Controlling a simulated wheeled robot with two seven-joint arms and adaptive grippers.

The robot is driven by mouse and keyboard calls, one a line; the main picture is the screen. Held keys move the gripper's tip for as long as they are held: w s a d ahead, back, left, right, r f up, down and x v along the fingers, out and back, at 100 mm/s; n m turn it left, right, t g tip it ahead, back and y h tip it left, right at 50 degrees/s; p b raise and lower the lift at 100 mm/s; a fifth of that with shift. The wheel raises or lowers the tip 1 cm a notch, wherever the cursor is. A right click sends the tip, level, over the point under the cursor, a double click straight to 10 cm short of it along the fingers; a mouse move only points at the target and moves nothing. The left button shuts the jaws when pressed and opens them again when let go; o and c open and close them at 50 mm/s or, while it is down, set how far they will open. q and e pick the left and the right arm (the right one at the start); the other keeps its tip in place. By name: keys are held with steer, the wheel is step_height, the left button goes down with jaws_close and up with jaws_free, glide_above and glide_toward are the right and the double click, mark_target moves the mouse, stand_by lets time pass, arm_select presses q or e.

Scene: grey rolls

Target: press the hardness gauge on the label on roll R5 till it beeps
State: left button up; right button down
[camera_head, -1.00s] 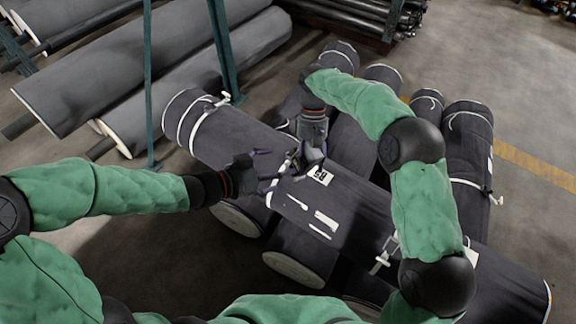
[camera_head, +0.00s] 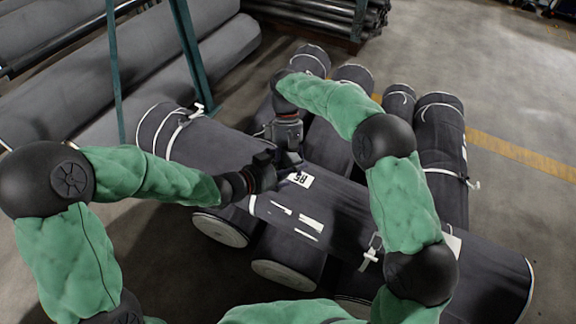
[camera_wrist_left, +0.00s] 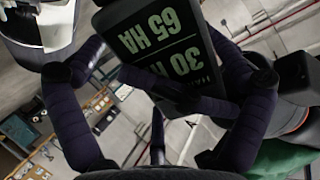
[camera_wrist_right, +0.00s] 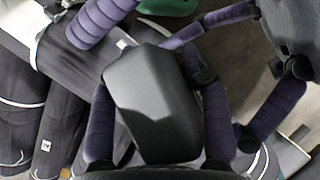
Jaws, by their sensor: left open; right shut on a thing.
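Roll R5 (camera_head: 345,213) lies across several other rolls, with its white label (camera_head: 300,179) facing up and bare in the head view. My right gripper (camera_head: 289,157) is just up-left of the label, shut on the dark hardness gauge (camera_wrist_right: 150,100), which fills the middle of the right wrist view. My left gripper (camera_head: 282,166) is open, close beside the right one. In the left wrist view the gauge (camera_wrist_left: 165,45) sits between its spread purple fingers, its screen showing green "65 HA" and "30 H". The gauge's tip is hidden; I cannot tell whether it touches the roll.
Rolls under R5 point away, such as one at the right (camera_head: 440,140). White straps (camera_head: 186,120) with buckles stick out from R5. A green rack post (camera_head: 190,60) and large stored rolls (camera_head: 60,85) stand at the left. The floor (camera_head: 520,110) is clear at the right.

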arm_select(q)
steer(key=c, duration=1.2)
steer(key=shift+c, duration=0.8)
arm_select(e)
steer(key=c, duration=0.5)
jaws_free()
